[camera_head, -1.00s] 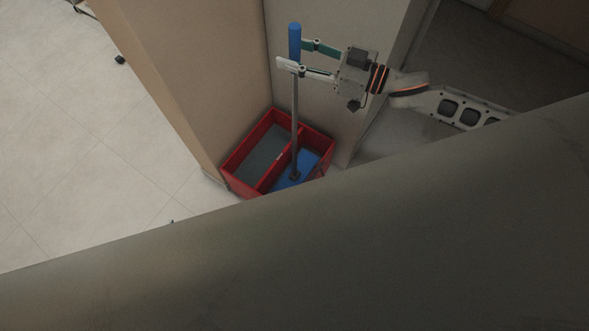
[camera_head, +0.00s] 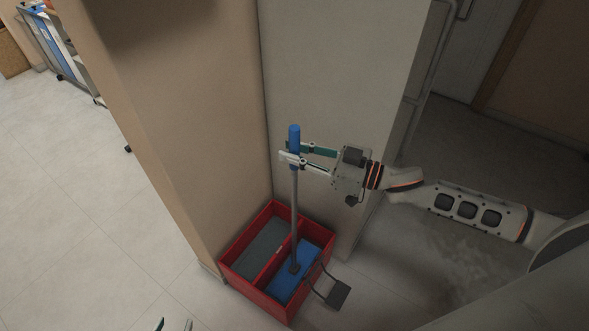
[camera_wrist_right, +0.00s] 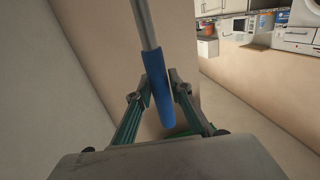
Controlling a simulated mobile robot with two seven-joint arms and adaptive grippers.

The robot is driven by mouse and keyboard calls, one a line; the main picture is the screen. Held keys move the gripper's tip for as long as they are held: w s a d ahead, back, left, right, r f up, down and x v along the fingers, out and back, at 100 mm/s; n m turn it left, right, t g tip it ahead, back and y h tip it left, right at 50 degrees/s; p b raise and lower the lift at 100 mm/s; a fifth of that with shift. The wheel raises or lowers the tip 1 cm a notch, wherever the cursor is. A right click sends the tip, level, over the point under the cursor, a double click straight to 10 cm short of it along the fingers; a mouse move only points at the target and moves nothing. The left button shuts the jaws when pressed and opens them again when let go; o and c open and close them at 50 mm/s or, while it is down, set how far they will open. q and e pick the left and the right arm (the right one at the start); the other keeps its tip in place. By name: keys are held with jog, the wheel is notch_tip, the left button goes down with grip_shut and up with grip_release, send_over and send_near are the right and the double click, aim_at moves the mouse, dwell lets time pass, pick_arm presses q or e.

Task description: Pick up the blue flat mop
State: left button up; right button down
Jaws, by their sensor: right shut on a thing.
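The blue flat mop (camera_head: 295,217) stands nearly upright, with a blue grip on top, a grey pole and a flat blue head. Its head rests in the right compartment of a red two-compartment bucket (camera_head: 257,293). My right gripper (camera_head: 291,155) comes in from the right and is shut on the blue grip. The right wrist view shows the blue grip (camera_wrist_right: 160,95) between the two fingers (camera_wrist_right: 160,88), with the grey pole running up out of the picture. My left gripper (camera_head: 174,325) shows only its fingertips at the bottom edge, apart and with nothing between them.
A beige wall corner (camera_head: 170,110) and a grey wall (camera_head: 335,80) stand close behind the mop and bucket. A black pedal-like part (camera_head: 338,293) sticks out at the bucket's right front. Pale floor (camera_head: 90,230) lies open to the left.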

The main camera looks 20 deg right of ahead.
pick_arm(q)
jog(key=r+p, duration=0.2)
jog(key=p, duration=0.1)
jog(key=d+r+p, duration=0.1)
jog(key=p, duration=0.1)
jog(key=shift+s+r, duration=0.2)
jog(key=shift+s, duration=0.1)
pick_arm(e)
notch_tip(320, 180, up, 19)
pick_arm(q)
jog(key=shift+r, duration=0.15)
pick_arm(e)
jog(key=shift+r, duration=0.1)
